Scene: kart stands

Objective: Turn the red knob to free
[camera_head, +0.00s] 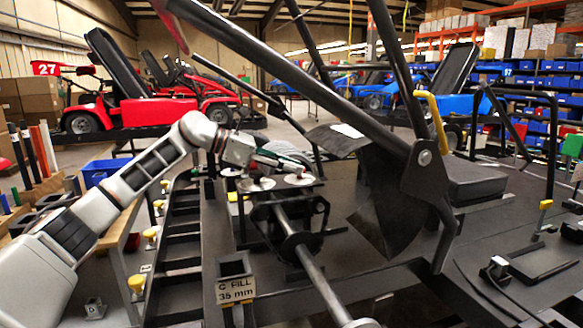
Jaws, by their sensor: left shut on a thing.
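My left arm reaches in from the left, and its gripper (272,166) is at the top of a dark metal stand on the kart frame. The gripper is shut on a small red part among round metal discs, which I take to be the red knob. The fingers and discs hide most of the knob, so its turn position cannot be read. My right gripper is not in view.
Black frame bars (300,80) cross close to the right of my gripper. A box labelled "C FILL 35 mm" (236,290) stands below it. A blue bin (104,170) sits at the left, and a red kart (140,110) stands behind.

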